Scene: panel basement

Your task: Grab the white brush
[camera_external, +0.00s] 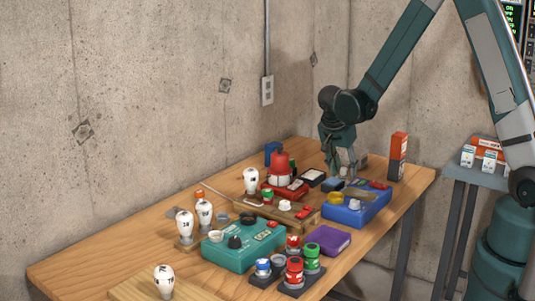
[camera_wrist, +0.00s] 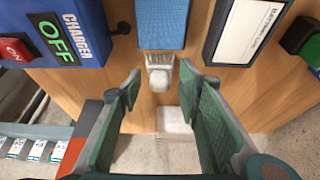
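A small white object, which looks like the white brush (camera_wrist: 159,78), lies between my fingers in the wrist view. It has a rounded end toward me and a ridged part against a blue textured block (camera_wrist: 162,24). My gripper (camera_wrist: 160,70) is open, with one green finger on each side and a gap to the brush. In the external view my gripper (camera_external: 345,172) points down over the back right of the table, just behind the blue box (camera_external: 357,206). The brush cannot be made out clearly there.
A blue charger box (camera_wrist: 66,30) is left of the brush and a white-labelled black box (camera_wrist: 247,30) right. A pale block (camera_wrist: 173,122) shows by the table edge. An orange-and-black box (camera_external: 398,157) stands right of my gripper. Bulbs and coloured buttons crowd the wooden table (camera_external: 115,258).

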